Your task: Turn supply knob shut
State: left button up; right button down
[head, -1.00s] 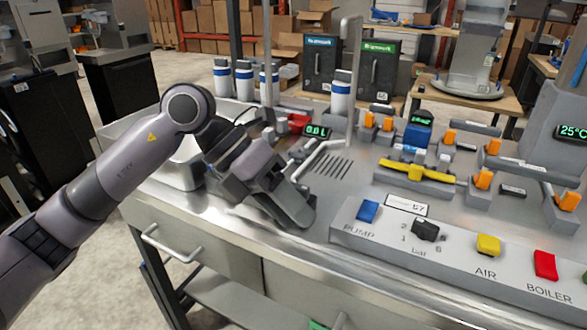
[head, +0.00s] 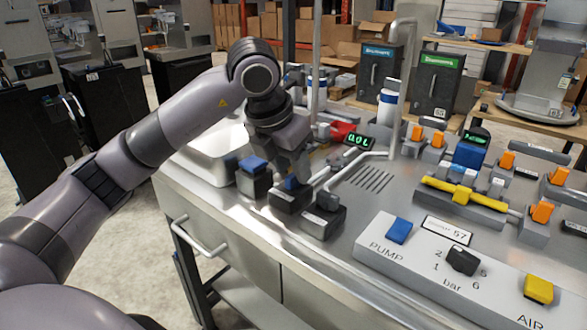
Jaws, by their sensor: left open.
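My left gripper (head: 296,172) reaches down at the left end of the steel bench, its fingers open. A dark box with a blue top (head: 254,165) stands just left of it. A second dark block (head: 290,194) with a small blue part lies under the fingertips, which partly hide it. I cannot tell whether they touch it. A third dark block (head: 323,221) sits in front. No label reading "supply" is legible, so I cannot tell which part is the supply knob. A black bar knob (head: 462,261) stands on the front panel. My right gripper is out of view.
A green display (head: 359,140) and a red part (head: 342,131) sit behind the gripper. Pipes run right of it. A yellow lever (head: 461,195), orange switches (head: 506,160) and the blue PUMP button (head: 398,230) are farther right. The slotted drain area (head: 370,178) is clear.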

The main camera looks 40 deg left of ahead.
pick_arm(q)
jog(key=shift+w+f, duration=0.25)
jog(key=shift+f, duration=0.25)
grip_shut()
